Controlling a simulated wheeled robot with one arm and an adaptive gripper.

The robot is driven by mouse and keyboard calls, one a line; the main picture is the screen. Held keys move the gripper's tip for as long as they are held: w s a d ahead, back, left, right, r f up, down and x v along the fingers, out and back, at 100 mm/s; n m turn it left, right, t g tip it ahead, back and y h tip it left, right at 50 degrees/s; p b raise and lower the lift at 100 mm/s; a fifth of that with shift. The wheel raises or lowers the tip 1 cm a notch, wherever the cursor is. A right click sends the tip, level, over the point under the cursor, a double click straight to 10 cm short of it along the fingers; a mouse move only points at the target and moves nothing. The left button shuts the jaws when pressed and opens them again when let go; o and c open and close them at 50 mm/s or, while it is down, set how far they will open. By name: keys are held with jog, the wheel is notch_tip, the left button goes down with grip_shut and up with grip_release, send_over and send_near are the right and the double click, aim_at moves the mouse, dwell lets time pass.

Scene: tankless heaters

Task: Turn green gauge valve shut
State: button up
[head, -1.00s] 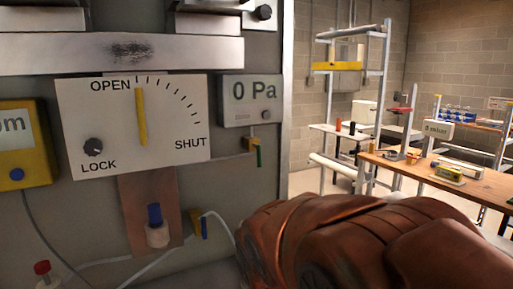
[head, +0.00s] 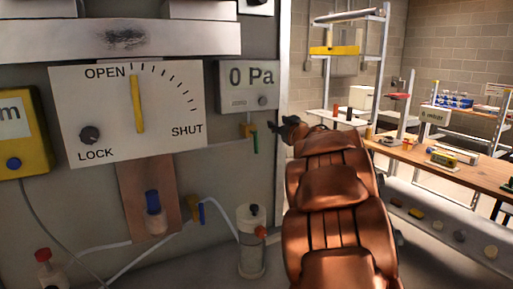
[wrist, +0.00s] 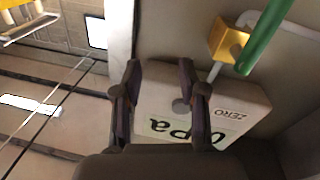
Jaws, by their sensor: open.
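The green valve handle (head: 256,143) hangs down from a small brass valve body (head: 247,130) just below the white gauge (head: 248,83), which reads "0 Pa". In the wrist view, the green handle (wrist: 264,36) and brass body (wrist: 228,44) are at the upper right, and the gauge (wrist: 205,105) appears upside down behind the fingers. My gripper (head: 280,126) is at the panel's right edge, right of the handle and apart from it in the picture. Its two dark fingers (wrist: 159,68) are open, with nothing held between them.
A dial plate (head: 70,110) with a yellow pointer (head: 137,104) near OPEN is left of the gauge. A wooden bench (head: 470,170) and rack are at the right.

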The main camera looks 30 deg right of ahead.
jog(key=n+y, duration=0.1)
jog(key=y, duration=0.1)
jog(key=n+g+y, duration=0.2)
jog(key=n+y, duration=0.3)
jog(key=y, duration=0.5)
send_near(257, 146)
jog(key=w, duration=0.3)
jog(key=x, duration=0.4)
jog(key=p+x, duration=0.1)
jog(key=x, duration=0.3)
jog(key=shift+s+a+f, duration=0.2)
jog(key=shift+a, duration=0.15)
grip_shut()
